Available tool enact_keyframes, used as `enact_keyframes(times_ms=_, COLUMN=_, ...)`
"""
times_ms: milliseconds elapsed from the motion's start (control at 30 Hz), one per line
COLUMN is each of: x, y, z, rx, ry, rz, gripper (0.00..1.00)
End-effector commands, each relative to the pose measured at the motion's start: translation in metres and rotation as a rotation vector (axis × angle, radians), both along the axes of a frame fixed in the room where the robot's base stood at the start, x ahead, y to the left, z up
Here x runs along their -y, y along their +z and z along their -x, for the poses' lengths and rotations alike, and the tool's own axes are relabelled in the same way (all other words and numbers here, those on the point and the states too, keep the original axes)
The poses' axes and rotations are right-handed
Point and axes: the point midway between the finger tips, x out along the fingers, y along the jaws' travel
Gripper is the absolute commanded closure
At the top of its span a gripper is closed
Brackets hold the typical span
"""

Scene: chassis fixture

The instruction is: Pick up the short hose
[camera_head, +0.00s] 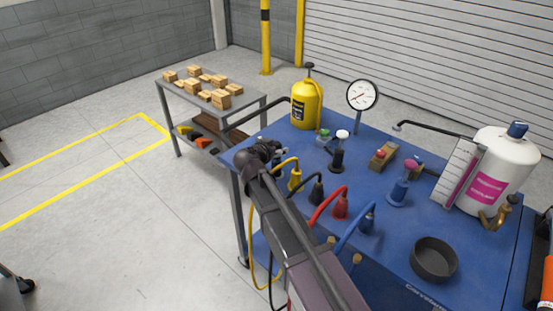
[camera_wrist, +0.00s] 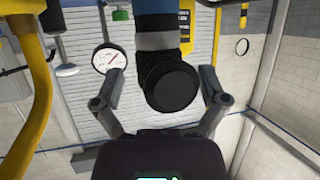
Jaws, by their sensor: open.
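Several short curved hoses with end fittings stand along the near side of the blue table in the head view: a yellow hose (camera_head: 284,161), a black hose (camera_head: 312,180), a red hose (camera_head: 328,198) and a blue hose (camera_head: 356,226). I cannot tell which one is the short hose. My gripper (camera_head: 263,150) is at the table's left edge, left of the yellow hose. In the wrist view my gripper (camera_wrist: 163,85) has its fingers spread. A black round-ended part (camera_wrist: 172,85) with a grey band shows between them; contact is not visible. A yellow curved tube (camera_wrist: 38,100) is at left.
A yellow pump can (camera_head: 306,105), a dial gauge (camera_head: 362,95) and a large white bottle (camera_head: 497,165) stand at the table's back and right. A black round dish (camera_head: 433,259) lies near the front. A grey cart (camera_head: 247,94) with boxes stands behind, left.

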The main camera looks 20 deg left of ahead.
Motion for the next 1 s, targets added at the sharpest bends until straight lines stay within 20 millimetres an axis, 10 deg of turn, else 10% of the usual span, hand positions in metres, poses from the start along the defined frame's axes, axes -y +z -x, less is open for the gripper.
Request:
enact_keyframes(times_ms=633, x=0.0010, y=-0.0014, z=-0.0042, rx=0.000, ry=0.000, rz=0.000, gripper=0.10)
enact_keyframes(times_ms=933, x=0.0012, y=-0.0014, z=-0.0043, rx=0.000, ry=0.000, rz=0.000, gripper=0.99)
enact_keyframes(times_ms=1000, x=0.0012, y=-0.0014, z=-0.0043, rx=0.000, ry=0.000, rz=0.000, gripper=1.00)
